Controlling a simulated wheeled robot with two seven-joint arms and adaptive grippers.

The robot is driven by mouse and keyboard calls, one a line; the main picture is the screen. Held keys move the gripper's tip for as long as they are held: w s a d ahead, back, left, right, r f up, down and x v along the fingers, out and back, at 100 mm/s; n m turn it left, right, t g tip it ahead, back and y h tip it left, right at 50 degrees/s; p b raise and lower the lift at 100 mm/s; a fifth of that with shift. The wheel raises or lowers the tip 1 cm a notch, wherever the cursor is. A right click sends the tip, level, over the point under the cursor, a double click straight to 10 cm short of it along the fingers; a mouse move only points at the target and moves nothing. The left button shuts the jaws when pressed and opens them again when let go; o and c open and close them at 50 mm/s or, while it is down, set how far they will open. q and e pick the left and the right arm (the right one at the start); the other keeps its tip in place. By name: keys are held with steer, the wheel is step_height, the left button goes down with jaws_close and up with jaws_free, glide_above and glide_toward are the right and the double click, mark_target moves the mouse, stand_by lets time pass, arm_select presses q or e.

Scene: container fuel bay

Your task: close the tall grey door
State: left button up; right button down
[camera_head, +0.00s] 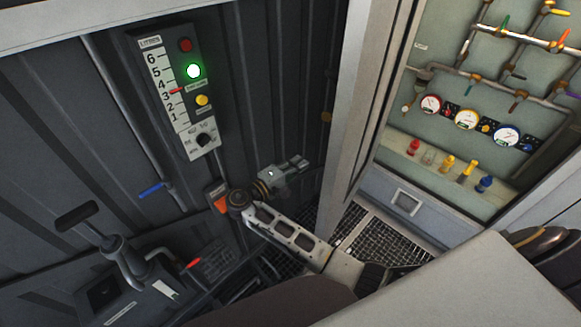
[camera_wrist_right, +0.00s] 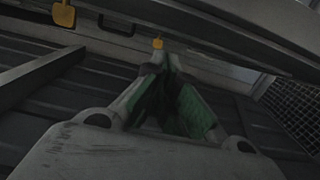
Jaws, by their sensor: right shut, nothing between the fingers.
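The tall grey door appears to be the pale upright panel (camera_head: 362,90) in the head view, standing beside the open gauge cabinet; I cannot tell exactly where door ends and frame begins. My right gripper (camera_head: 298,164) is shut and empty, in front of the dark ribbed wall and left of the panel, seemingly apart from it. In the right wrist view my right gripper (camera_wrist_right: 165,60) shows its fingers together with nothing between them. A long grey slab edge (camera_wrist_right: 235,35) crosses above them; I cannot tell if it is the door. My left gripper is not in view.
A control box (camera_head: 170,90) with a lit green lamp hangs on the ribbed wall. The open cabinet (camera_head: 420,165) holds gauges, pipes and coloured valves. Grating (camera_head: 385,245) covers the floor below it. A pump-like handle unit (camera_head: 120,255) stands lower left.

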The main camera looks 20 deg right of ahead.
steer(key=s+d+p, duration=0.2)
steer(key=d, duration=0.4)
steer(key=shift+p, duration=0.3)
steer(key=shift+d, duration=0.1)
stand_by(0.5)
